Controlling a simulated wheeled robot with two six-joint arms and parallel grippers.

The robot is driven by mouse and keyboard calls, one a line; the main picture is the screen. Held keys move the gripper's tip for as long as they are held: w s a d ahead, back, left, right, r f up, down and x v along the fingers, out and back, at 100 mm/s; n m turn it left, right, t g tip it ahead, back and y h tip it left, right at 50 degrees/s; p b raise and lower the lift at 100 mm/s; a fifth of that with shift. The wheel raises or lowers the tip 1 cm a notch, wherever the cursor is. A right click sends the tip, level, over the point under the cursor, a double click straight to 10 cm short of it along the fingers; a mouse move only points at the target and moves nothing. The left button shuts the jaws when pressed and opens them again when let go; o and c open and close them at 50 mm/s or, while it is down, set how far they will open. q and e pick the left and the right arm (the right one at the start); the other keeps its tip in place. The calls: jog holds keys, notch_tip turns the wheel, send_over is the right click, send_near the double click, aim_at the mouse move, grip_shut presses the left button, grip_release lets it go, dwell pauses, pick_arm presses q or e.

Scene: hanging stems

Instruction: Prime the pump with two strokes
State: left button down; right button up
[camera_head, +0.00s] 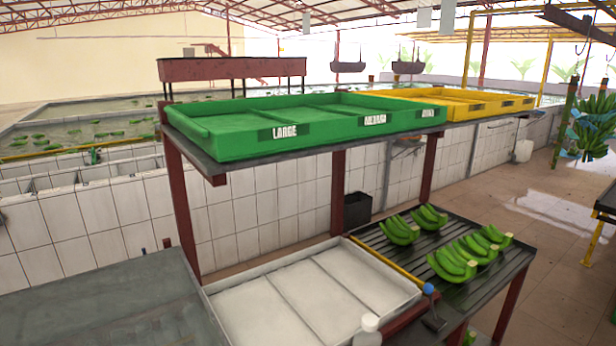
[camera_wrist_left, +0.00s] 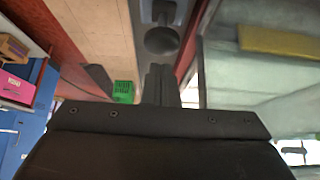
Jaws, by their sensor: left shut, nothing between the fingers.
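My left gripper (camera_wrist_left: 158,80) shows in the left wrist view, its dark fingers together with nothing between them. It does not show in the head view. Just beyond the fingertips is a dark round knob-like part (camera_wrist_left: 162,40) on a grey piece; I cannot tell whether it belongs to the pump or whether the fingers touch it. In the head view, a small blue ball-shaped top (camera_head: 428,289) stands at the tray's right corner, above a dark handle-like part (camera_head: 434,318). A white bottle-like top (camera_head: 370,323) is at the bottom edge. No pump is clearly recognisable. My right gripper is out of view.
A white three-part tray (camera_head: 312,290) lies in front, beside a slatted dark rack (camera_head: 465,235) with green banana clusters (camera_head: 470,257). A shelf above holds green (camera_head: 290,125) and yellow crates (camera_head: 460,100). A bare grey tabletop (camera_head: 100,305) is at left.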

pick_arm(q)
jog(key=shift+f, duration=0.15)
dwell(0.4)
jog(key=shift+f+b, duration=1.05)
jog(key=shift+f, duration=0.8)
jog(key=shift+r, duration=0.1)
notch_tip(320, 180, up, 4)
jog(key=p, duration=0.4)
jog(key=shift+p, duration=0.4)
jog(key=shift+f, duration=0.25)
